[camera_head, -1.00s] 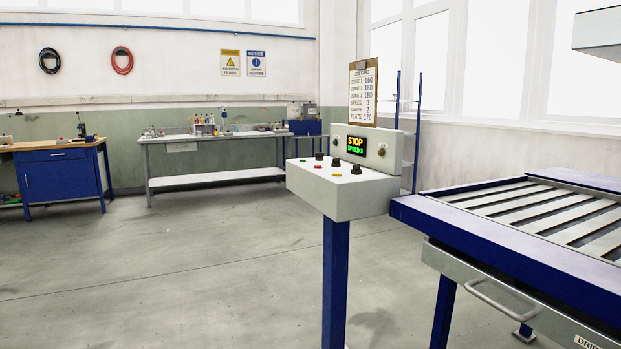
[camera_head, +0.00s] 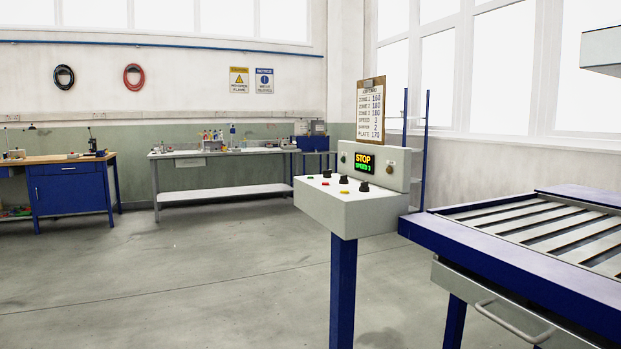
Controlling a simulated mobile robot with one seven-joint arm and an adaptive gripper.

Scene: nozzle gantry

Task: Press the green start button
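The green start button (camera_head: 310,177) is a small green spot at the left of the sloped top of the grey control box (camera_head: 345,212). A red button (camera_head: 325,183) and a yellow button (camera_head: 344,191) sit on the same top, with several black knobs (camera_head: 344,180) behind them. The display (camera_head: 364,162) on the box's upright back panel reads STOP in orange and SPEED 3 in green. The box stands on a blue post (camera_head: 342,290). My gripper is not in view.
A blue-framed slatted conveyor (camera_head: 510,260) with a handled drawer (camera_head: 500,312) stands right of the box. A clipboard (camera_head: 371,110) rises behind the panel. Benches (camera_head: 222,153) line the back wall. The floor (camera_head: 200,270) left of the post is clear.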

